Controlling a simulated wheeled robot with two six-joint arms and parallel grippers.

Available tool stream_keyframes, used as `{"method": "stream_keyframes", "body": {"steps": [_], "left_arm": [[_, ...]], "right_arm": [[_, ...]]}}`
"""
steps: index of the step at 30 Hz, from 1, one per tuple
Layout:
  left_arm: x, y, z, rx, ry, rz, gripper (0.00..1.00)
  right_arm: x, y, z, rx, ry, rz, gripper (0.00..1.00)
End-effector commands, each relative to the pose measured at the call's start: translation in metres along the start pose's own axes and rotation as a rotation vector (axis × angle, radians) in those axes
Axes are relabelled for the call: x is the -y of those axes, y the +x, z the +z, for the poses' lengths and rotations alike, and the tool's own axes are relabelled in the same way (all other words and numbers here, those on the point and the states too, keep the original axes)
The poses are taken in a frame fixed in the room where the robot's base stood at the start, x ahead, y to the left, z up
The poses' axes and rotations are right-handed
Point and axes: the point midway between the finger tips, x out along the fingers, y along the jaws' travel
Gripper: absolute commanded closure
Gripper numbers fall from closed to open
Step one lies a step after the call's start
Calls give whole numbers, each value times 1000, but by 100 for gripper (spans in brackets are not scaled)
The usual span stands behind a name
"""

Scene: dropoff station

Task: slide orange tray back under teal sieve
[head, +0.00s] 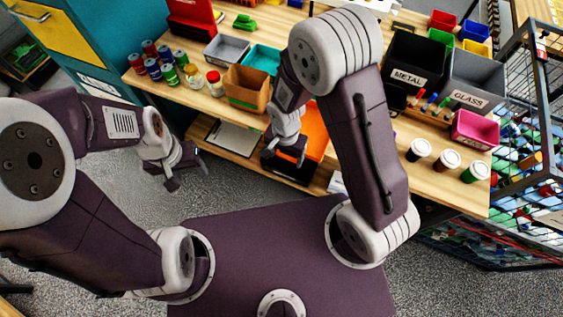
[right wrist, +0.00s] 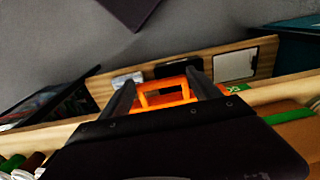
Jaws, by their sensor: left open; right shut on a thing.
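The orange tray (head: 317,130) shows in the head view beside my right arm, at the front of the wooden workbench. Part of it is hidden by the arm. In the right wrist view its orange handle (right wrist: 165,97) is between the fingers of my right gripper (right wrist: 163,88), which is shut on it. The right gripper (head: 285,155) also shows in the head view, at the tray's left side. A teal open container (head: 264,58) stands on the bench top behind the cardboard box; I cannot tell if it is the sieve. My left gripper (head: 183,170) is open and empty above the floor.
A cardboard box (head: 246,88), a grey bin (head: 227,49) and several jars stand left on the bench. Black and grey bins, a pink bin (head: 475,130) and lidded cups stand right. A lower shelf (head: 225,130) holds a white sheet. Grey floor is free near my left gripper.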

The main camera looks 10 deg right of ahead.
Motion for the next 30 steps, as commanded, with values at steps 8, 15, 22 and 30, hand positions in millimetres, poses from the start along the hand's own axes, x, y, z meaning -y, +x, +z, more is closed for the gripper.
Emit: {"method": "stream_keyframes", "body": {"steps": [8,15,22,30], "left_arm": [[0,-6,-1,0,0,0,45],[0,11,1,0,0,0,45],[0,16,2,0,0,0,45],[0,15,2,0,0,0,45]], "right_arm": [[0,0,-32,-1,2,-1,97],[0,22,-36,0,-1,0,97],[0,28,-36,-1,-1,0,97],[0,27,-36,0,-1,0,22]]}}
